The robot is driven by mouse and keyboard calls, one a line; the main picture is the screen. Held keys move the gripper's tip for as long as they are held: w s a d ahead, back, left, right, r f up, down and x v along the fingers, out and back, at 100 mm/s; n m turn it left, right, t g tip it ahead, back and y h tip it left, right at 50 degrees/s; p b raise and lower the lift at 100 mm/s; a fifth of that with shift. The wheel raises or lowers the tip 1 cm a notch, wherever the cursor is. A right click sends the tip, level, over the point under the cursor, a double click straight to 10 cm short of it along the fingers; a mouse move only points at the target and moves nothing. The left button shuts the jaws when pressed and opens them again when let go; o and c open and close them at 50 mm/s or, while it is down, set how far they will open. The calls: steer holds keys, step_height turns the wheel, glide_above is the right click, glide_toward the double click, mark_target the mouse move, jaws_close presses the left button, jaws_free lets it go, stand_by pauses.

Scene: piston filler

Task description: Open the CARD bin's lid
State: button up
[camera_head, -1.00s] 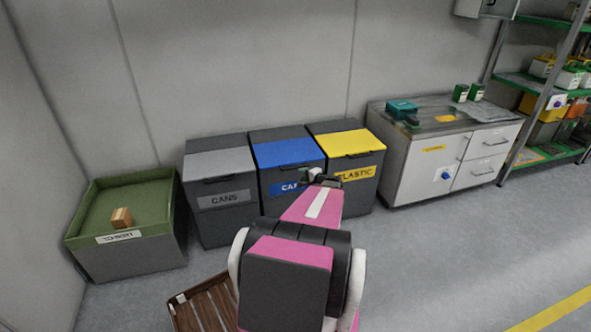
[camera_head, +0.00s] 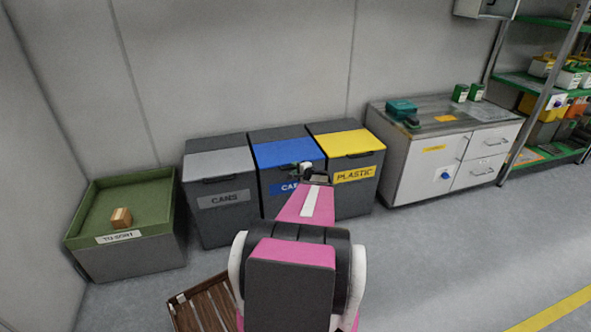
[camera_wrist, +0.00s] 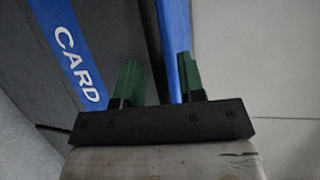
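The CARD bin (camera_head: 266,199) is the middle of three dark bins, with a blue lid (camera_head: 285,152) that looks closed. Its blue label is partly hidden by my arm in the head view. My gripper (camera_head: 312,171) is at the front right part of the blue lid. In the wrist view, the CARD label (camera_wrist: 77,65) is at the left. My gripper's two green fingers (camera_wrist: 159,85) are apart, with a blue lid strip (camera_wrist: 174,45) and a dark gap seen between them. The strip is close to the right finger; contact cannot be told.
The CANS bin (camera_head: 222,204) with a grey lid stands left, the PLASTIC bin (camera_head: 355,190) with a yellow lid right. A green-topped TO SORT box (camera_head: 150,249) holds a brown block. A white cabinet (camera_head: 425,165) stands right. A wooden slatted crate (camera_head: 205,306) is on the floor.

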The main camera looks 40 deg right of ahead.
steer(key=shift+w, duration=0.25)
jaws_close()
steer(key=shift+a+r, duration=0.1)
steer(key=shift+r, duration=0.05)
